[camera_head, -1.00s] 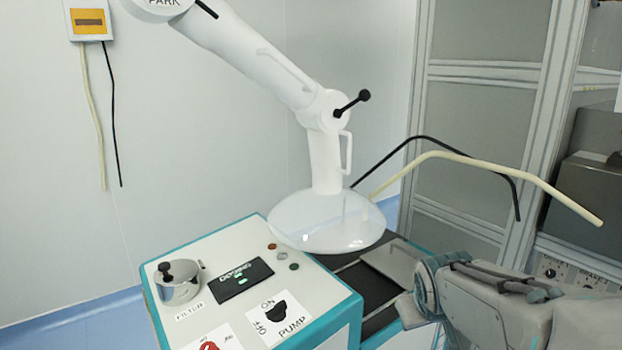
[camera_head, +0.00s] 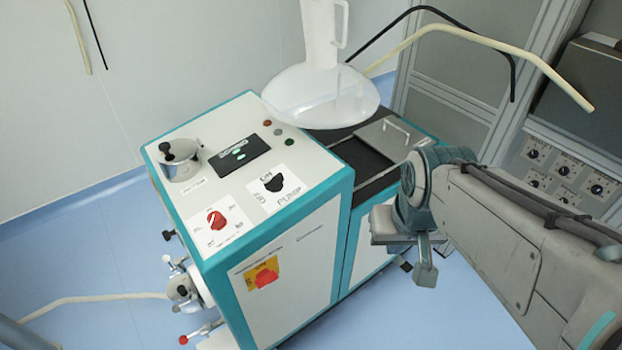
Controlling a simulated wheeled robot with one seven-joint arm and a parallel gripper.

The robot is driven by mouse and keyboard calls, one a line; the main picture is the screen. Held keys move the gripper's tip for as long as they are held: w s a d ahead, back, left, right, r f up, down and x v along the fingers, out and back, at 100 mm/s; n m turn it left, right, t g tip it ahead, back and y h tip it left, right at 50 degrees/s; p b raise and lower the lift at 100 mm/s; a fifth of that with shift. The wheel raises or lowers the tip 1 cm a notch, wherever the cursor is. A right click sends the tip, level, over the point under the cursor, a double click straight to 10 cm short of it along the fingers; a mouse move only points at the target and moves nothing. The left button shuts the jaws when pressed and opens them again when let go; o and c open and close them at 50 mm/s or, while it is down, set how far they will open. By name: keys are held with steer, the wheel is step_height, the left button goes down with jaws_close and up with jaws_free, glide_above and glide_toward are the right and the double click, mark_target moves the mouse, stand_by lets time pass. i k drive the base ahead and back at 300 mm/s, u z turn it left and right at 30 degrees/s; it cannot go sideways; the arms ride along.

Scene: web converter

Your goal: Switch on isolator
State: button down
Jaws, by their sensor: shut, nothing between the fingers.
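A red rotary switch on a yellow plate (camera_head: 266,274) sits on the white front panel of the teal-edged machine (camera_head: 303,238). It looks like an isolator; its small label is too blurred to read. My gripper (camera_head: 425,274) is to the right of the switch, well apart from it, in front of the machine's right part. It points downward, is shut and holds nothing. A second red knob (camera_head: 216,219) is on the machine's top, beside a black knob marked PUMP (camera_head: 273,183).
A clear dome (camera_head: 320,98) hangs over the machine's top. A metal pot (camera_head: 180,162) and a display (camera_head: 238,155) are on top. Valves (camera_head: 183,288) and a hose (camera_head: 95,298) stick out at the left. Blue floor (camera_head: 370,315) in front is clear.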

mark_target(264, 277)
steer(key=u, duration=1.1)
steer(key=k, duration=0.7)
steer(key=z, duration=0.5)
steer(key=i, duration=0.5)
steer(key=u, duration=0.05)
